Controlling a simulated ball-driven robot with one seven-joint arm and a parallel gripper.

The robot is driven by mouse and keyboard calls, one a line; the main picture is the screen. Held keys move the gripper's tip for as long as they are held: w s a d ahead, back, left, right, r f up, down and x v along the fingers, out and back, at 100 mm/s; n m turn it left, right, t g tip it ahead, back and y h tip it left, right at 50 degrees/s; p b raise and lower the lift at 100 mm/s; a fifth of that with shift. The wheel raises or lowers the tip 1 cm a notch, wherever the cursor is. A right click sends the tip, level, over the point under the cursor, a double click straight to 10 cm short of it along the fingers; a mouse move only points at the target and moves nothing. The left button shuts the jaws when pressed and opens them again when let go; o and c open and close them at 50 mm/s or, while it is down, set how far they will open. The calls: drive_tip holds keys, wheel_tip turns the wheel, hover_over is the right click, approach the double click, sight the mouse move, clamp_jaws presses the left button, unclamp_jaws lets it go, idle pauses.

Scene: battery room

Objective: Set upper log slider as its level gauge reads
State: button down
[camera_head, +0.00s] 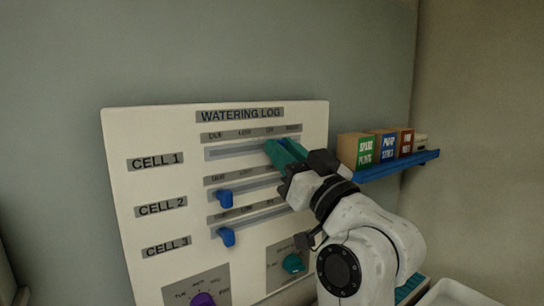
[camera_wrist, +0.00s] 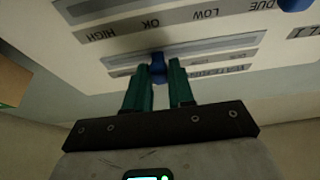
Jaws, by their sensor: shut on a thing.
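The upper log slider, in the CELL 1 row of the white WATERING LOG panel (camera_head: 150,200), has a pale slot (camera_head: 232,152) under a strip of level labels. My gripper (camera_head: 272,148) reaches this row from the right, its green fingers below the third label, which seems to read OK. In the upside-down wrist view my gripper (camera_wrist: 158,70) is shut on the slider's blue knob (camera_wrist: 158,67). The fingers hide this knob in the head view. I cannot make out a level gauge in either view.
The CELL 2 knob (camera_head: 224,198) and CELL 3 knob (camera_head: 227,237) sit at the left of their slots. A purple dial (camera_head: 203,299) and a teal dial (camera_head: 293,263) are below. A blue shelf (camera_head: 398,164) with several boxes juts out at the right.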

drive_tip(key=c, duration=1)
unclamp_jaws()
drive_tip(key=shift+c, duration=0.2)
drive_tip(key=b+v, duration=0.3)
drive_tip(key=v, duration=0.7)
drive_tip(key=shift+s+d+f, duration=0.15)
drive_tip(key=shift+s, duration=0.15)
